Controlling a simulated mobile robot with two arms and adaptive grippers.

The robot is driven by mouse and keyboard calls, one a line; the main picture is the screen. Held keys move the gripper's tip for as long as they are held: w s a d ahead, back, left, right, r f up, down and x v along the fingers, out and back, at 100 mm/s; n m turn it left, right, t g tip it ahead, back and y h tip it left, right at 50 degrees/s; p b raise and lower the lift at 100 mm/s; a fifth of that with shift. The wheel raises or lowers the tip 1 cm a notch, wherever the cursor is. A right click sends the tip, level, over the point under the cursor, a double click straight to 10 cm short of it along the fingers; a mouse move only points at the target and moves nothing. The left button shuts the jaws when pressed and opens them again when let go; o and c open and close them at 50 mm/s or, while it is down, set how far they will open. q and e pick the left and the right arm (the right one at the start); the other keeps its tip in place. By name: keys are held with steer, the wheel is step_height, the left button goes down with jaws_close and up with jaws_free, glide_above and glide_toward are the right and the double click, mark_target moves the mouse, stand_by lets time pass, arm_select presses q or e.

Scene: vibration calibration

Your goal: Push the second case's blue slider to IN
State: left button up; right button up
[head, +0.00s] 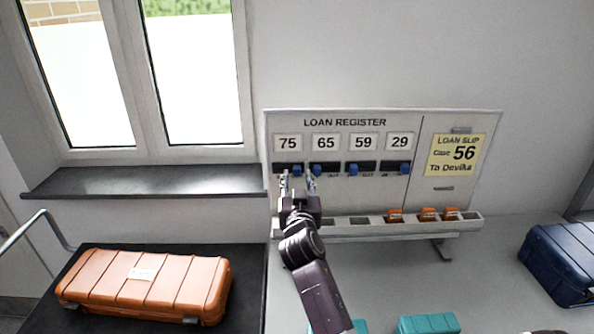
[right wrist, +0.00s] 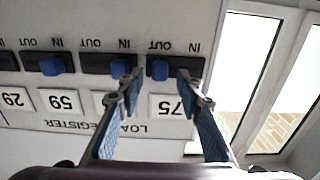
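The loan register (head: 345,122) is on the wall with four numbered slots: 75, 65, 59 and 29. The second, number 65, has a blue slider (head: 317,170), also in the right wrist view (right wrist: 121,68), at its IN end. The 75 slider (right wrist: 160,70) is at OUT. The 59 slider (head: 353,170) is at IN. The 29 slider (head: 405,169) is at its right end. My right gripper (head: 298,178) is open, its fingers apart across the 75 slot; one fingertip overlaps the 65 slider in the right wrist view (right wrist: 160,85), contact unclear. My left gripper is out of view.
A loan slip (head: 457,155) reads Case 56. Below the register, a rack (head: 340,226) holds orange tags. An orange case (head: 145,285) lies at left, a navy case (head: 565,262) at right, teal items (head: 428,325) in front. The grey surface between is clear.

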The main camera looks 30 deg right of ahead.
mark_target(297, 171)
steer(key=shift+w+d, duration=0.35)
steer(key=shift+w, duration=0.25)
steer(key=shift+w+d, duration=0.2)
steer(key=shift+w, duration=0.05)
steer(key=shift+w+d, duration=0.1)
steer(key=shift+w, duration=0.1)
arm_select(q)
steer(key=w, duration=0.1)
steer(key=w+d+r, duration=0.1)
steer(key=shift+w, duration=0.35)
arm_select(e)
jaws_close()
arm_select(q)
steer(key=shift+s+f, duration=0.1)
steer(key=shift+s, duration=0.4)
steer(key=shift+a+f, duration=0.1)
arm_select(e)
steer(key=shift+f, duration=0.1)
